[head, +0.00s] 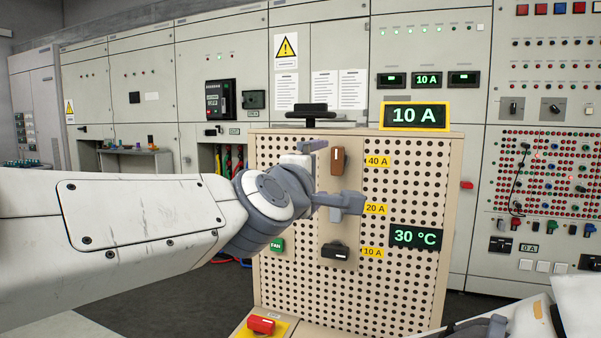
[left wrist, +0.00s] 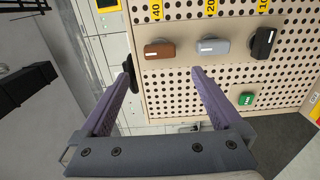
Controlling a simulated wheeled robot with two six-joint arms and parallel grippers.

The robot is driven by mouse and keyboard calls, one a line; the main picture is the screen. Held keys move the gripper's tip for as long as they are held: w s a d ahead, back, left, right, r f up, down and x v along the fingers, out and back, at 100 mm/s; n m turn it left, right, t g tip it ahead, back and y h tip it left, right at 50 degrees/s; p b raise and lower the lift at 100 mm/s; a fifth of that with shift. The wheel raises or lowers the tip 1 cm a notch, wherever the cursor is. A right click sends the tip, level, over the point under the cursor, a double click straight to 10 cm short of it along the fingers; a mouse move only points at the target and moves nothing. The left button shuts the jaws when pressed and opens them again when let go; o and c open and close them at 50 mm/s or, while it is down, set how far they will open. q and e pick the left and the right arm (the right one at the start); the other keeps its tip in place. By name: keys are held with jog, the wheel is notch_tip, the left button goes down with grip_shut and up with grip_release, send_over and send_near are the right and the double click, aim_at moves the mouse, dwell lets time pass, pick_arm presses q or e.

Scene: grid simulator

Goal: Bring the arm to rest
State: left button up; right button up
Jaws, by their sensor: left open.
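My left gripper (head: 328,176) reaches in from the left in front of the perforated panel (head: 410,190). In the left wrist view, its jaws (left wrist: 162,68) are open and empty. The brown handle (head: 337,161) by the 40 A label lies beyond the gap between the fingertips; it also shows in the left wrist view (left wrist: 160,49). The grey handle (left wrist: 212,47) by the 20 label is beside the right-hand finger; in the head view the gripper overlaps it. The black handle (head: 335,251) is by the 10 A label. My right gripper's fingers do not show.
A 10 A display (head: 415,115) and a black knob (head: 310,111) are on top of the panel's cabinet. A 30 °C display (head: 417,236) and green button (head: 277,245) are on the panel front. A red button (head: 261,325) sits at its foot. Grey cabinets line the back.

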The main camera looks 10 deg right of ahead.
pick_arm(q)
jog(key=w+a+f+m+g+y, duration=0.1)
jog(key=a+f+m+g+y, duration=0.1)
jog(key=a+f, duration=0.55)
jog(key=a+f+m+g+y, duration=0.25)
jog(key=a+f, duration=0.25)
jog(key=f, duration=0.5)
jog(key=w+a+f+m+g+y, duration=0.1)
jog(key=a+f+m+y, duration=0.1)
jog(key=a+f, duration=0.55)
jog(key=s+a+f+m+g+y, duration=0.45)
jog(key=s+a+f+g, duration=0.25)
jog(key=s+a+f, duration=1)
jog(key=s+d+r+m+g+h, duration=0.1)
jog(key=s+d+r+m, duration=0.25)
jog(key=s+d, duration=0.35)
jog(key=s+d+r+m+g+h, duration=0.15)
jog(key=s+d+m, duration=0.25)
jog(key=d, duration=0.5)
notch_tip(320, 180, up, 18)
jog(key=p, duration=1.8)
jog(key=shift+s+d, duration=0.2)
jog(key=shift+s, duration=0.2)
jog(key=shift+y, duration=0.25)
